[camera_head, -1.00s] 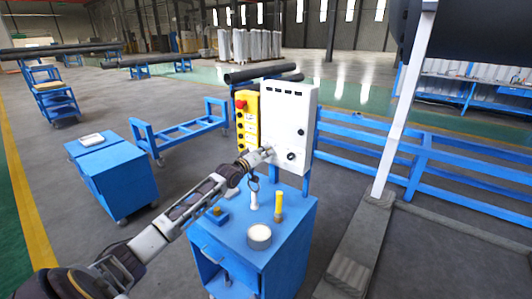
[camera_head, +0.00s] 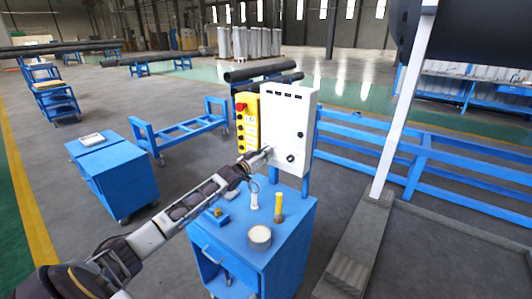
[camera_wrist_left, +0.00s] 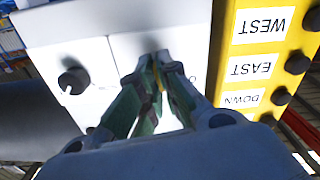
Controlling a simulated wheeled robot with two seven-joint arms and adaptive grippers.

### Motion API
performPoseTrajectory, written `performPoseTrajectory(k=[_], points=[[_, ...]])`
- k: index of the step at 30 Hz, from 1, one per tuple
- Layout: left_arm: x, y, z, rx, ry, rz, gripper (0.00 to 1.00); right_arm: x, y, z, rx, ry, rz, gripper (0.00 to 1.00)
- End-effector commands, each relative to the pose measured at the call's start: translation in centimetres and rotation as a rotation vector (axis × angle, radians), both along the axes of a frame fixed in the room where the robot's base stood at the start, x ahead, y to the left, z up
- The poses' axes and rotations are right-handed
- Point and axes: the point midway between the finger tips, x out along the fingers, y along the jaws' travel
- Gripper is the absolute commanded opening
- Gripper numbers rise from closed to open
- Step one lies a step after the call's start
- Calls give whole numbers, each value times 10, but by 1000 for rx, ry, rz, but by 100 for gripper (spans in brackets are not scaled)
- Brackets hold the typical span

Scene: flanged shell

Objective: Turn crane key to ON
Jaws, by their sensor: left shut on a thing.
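The white control box (camera_head: 288,125) stands upright behind the blue cabinet, and its pale front also fills much of the left wrist view (camera_wrist_left: 110,25). My left gripper (camera_head: 270,150) reaches the lower left of the box's front. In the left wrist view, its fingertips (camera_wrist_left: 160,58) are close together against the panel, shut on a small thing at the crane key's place. The fingers hide the key almost wholly, so its angle cannot be told. A black rotary knob (camera_wrist_left: 73,82) is beside the fingers, apart from them. My right gripper is not in view.
The yellow button pendant (camera_head: 246,122) hangs close beside the box; its WEST, EAST and DOWN labels show upside down in the wrist view. The blue cabinet (camera_head: 260,280) below carries a round tin (camera_head: 259,238), a yellow-topped tool (camera_head: 278,205) and a white bottle-like item (camera_head: 254,195).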

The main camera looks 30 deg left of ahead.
Motion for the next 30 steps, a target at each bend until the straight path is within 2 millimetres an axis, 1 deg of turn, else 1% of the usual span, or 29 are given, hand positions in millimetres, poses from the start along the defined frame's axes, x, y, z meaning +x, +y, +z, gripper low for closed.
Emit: performPoseTrajectory(k=[6, 21, 30], points=[[0, 0, 0, 208, -13, 0, 0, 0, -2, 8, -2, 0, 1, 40], [0, -1, -1, 675, -50, -1, 0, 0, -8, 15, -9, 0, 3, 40], [0, -1, -1, 880, -67, 0, 0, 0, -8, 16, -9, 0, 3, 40]])
